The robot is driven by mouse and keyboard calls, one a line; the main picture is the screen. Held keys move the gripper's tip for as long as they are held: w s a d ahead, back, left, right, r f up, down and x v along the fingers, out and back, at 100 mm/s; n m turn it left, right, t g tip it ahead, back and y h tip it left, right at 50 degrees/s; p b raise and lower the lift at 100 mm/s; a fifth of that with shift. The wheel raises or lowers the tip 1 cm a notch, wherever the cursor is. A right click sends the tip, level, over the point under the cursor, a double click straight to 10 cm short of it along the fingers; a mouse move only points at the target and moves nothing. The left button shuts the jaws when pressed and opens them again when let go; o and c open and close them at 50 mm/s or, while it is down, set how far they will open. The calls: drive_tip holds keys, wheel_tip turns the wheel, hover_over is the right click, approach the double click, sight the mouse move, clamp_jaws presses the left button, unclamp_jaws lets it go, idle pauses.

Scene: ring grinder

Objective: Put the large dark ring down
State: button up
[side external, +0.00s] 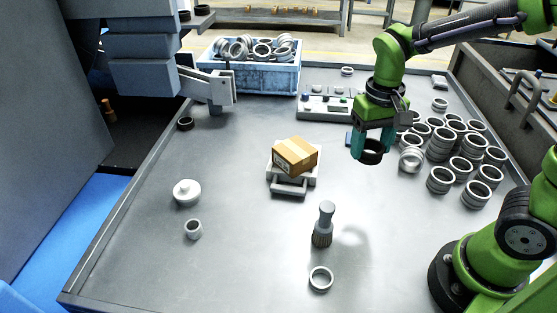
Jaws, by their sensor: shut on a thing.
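My gripper (371,147) is at the right of the middle of the side external view, pointing down. It is shut on a large dark ring (371,157), which hangs between its green fingers. The ring appears to be above the grey table (250,240); its exact height is hard to judge. Just to its right are stacks of metal rings (440,144).
A cardboard box (295,156) sits on a small scale-like stand left of my gripper. A blue crate (254,78) of rings and a control panel (325,103) stand at the back. A brush-like tool (323,226) and a loose ring (321,279) are in front.

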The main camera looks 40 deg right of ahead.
drive_tip(key=a+n, duration=0.1)
drive_tip(key=a, duration=0.3)
drive_tip(key=s+a+n, duration=0.1)
drive_tip(key=a, duration=0.4)
drive_tip(key=s+a+n, duration=0.1)
drive_tip(key=a, duration=0.3)
drive_tip(key=shift+s+a, duration=0.15)
drive_tip(key=s+a+n, duration=0.3)
drive_tip(key=s+a, duration=0.3)
drive_tip(key=a, duration=0.3)
drive_tip(key=f, duration=0.8)
drive_tip(key=shift+s+a+f, duration=0.1)
drive_tip(key=shift+a+f, duration=0.1)
drive_tip(key=shift+f, duration=0.2)
drive_tip(key=shift+a+f, duration=0.15)
drive_tip(key=shift+f, duration=0.2)
hover_over(228, 281)
drive_tip(key=shift+f, duration=2.65)
drive_tip(key=shift+f, duration=0.1)
drive_tip(key=o, duration=1.2)
drive_tip(key=shift+c, duration=0.2)
